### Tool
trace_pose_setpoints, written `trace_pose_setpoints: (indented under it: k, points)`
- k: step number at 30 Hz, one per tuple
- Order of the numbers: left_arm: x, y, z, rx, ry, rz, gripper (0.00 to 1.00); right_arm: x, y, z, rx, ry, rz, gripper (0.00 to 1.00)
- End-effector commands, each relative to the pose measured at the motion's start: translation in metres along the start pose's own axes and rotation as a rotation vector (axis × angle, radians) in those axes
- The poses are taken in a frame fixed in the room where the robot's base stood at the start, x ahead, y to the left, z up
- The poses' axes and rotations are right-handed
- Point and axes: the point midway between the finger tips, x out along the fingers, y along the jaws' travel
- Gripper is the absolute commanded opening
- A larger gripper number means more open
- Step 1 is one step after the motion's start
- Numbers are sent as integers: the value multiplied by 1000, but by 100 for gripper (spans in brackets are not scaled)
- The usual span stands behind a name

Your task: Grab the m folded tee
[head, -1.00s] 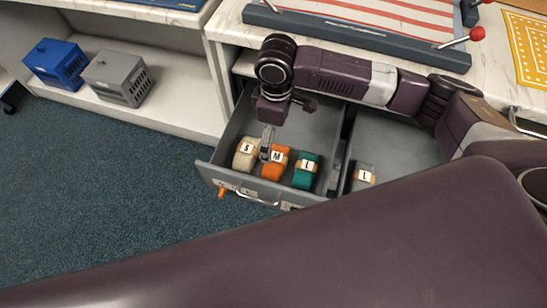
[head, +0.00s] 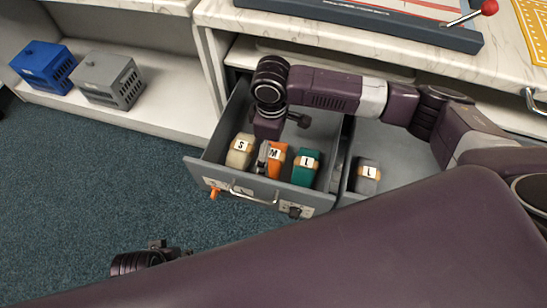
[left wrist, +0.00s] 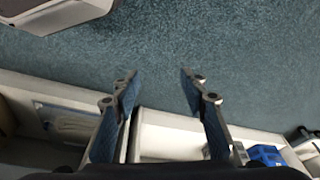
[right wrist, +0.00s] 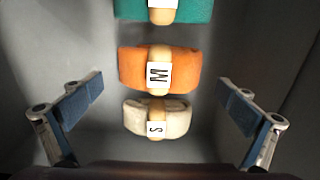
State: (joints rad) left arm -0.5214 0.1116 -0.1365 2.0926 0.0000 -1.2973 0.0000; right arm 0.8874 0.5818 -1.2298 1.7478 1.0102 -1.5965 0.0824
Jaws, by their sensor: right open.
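The orange folded tee with the M label (head: 279,155) lies in the open drawer (head: 213,172), between the cream tee labelled S (head: 240,155) and the teal tee labelled L (head: 306,170). In the right wrist view the M tee (right wrist: 133,68) is ahead between the fingers, with the S tee (right wrist: 172,120) nearer. My right gripper (head: 264,155) hangs over the drawer beside the M tee, partly covering it. Its fingers (right wrist: 158,108) are wide apart and empty. My left gripper (left wrist: 158,85) is open and empty above the carpet.
A second open drawer compartment at the right holds a grey tee labelled L (head: 367,176). The drawer front has a handle (head: 253,196). A blue crate (head: 45,66) and a grey crate (head: 110,80) stand on the low shelf at left. The carpet is clear.

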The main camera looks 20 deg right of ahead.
Motion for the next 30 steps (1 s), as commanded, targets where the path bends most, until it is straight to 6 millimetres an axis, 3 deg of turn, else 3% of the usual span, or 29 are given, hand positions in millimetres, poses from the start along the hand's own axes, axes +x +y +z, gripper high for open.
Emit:
trace_pose_setpoints:
  k: [10,21,30]
  points:
    - [-43,-2,-8,-3,25,-4,40,36,1,0,1,-2,0,100]
    - [-51,-2,-9,-4,27,-5,40,40,1,0,0,-1,0,100]
    - [-51,-3,-10,-4,29,-5,40,40,1,0,0,-1,0,68]
